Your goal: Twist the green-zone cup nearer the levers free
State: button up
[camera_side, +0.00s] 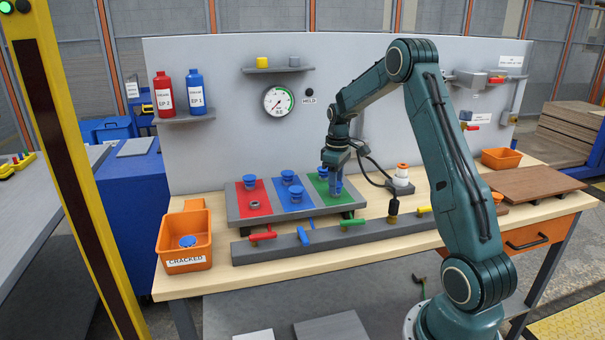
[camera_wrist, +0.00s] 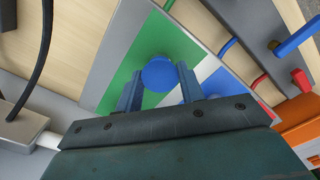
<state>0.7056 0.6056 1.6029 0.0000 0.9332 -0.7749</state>
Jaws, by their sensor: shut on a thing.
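The board (camera_side: 240,221) has red, blue and green zones. My gripper (camera_side: 336,188) is pointed down over the green zone (camera_side: 345,200), toward its lever side. In the wrist view my gripper (camera_wrist: 159,80) has its two blue fingers on either side of a round blue cup (camera_wrist: 159,73) and is shut on it. The cup appears seated on the green zone. In the side view the fingers mostly hide this cup. Another blue cup (camera_side: 322,172) stands farther back on the green zone, just left of the fingers.
A lever rail (camera_side: 280,247) with a red lever (camera_side: 263,236), a green lever (camera_side: 353,222) and others runs in front of the board. Blue cups stand on the red (camera_side: 249,181) and blue zones (camera_side: 295,192). An orange CRACKED bin (camera_side: 184,248) holds a blue piece.

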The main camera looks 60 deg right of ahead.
jog(key=shift+n, duration=0.8)
jog(key=o, duration=1)
jog(key=shift+r, duration=0.15)
notch_tip(320, 180, up, 14)
jog(key=shift+f, duration=0.2)
